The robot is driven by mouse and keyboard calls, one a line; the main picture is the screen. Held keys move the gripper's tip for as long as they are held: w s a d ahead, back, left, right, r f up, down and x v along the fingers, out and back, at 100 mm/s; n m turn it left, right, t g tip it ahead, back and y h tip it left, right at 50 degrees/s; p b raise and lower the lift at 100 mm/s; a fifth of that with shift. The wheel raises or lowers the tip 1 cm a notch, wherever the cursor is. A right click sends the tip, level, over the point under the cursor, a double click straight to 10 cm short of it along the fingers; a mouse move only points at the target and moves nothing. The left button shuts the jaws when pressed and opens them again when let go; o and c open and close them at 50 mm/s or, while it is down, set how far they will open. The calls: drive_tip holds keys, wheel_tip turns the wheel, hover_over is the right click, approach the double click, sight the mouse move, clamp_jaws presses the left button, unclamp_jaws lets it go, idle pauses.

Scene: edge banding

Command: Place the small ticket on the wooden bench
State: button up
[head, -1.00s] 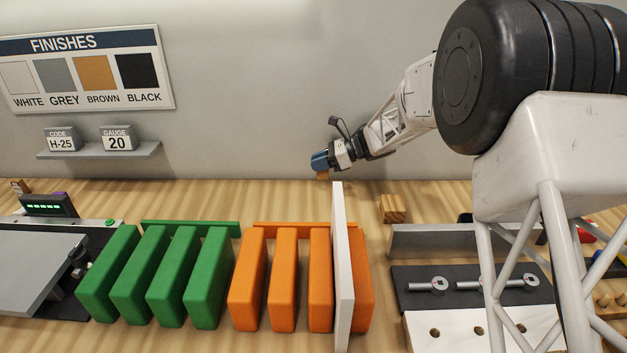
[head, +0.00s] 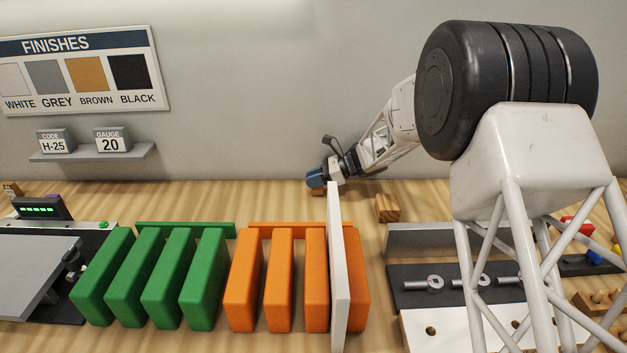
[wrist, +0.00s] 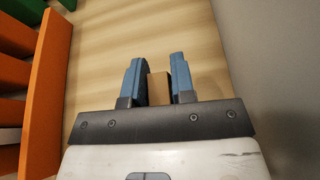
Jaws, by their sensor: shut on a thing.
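My gripper (head: 315,181) is at the back of the wooden bench (head: 280,203), near the wall, behind the orange panels. Its blue fingers are shut on a small plain brown piece, the ticket (wrist: 158,88), which shows between them in the wrist view. In the head view only a bit of brown shows under the fingertips, low at the bench top. I cannot tell whether it touches the bench. The wrist view shows bare bench wood (wrist: 125,25) ahead of and beneath my gripper (wrist: 157,72).
Orange panels (head: 280,280) with a tall white board (head: 337,270) among them stand in front of my gripper. Green panels (head: 160,280) are farther left. A small wooden block (head: 387,208) sits to the right. The grey wall (wrist: 270,50) is close behind.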

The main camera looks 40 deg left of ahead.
drive_tip(key=shift+f, duration=0.2)
drive_tip(key=o, duration=0.9)
drive_tip(key=shift+f, duration=0.1)
drive_tip(key=v, duration=1.2)
idle(0.8)
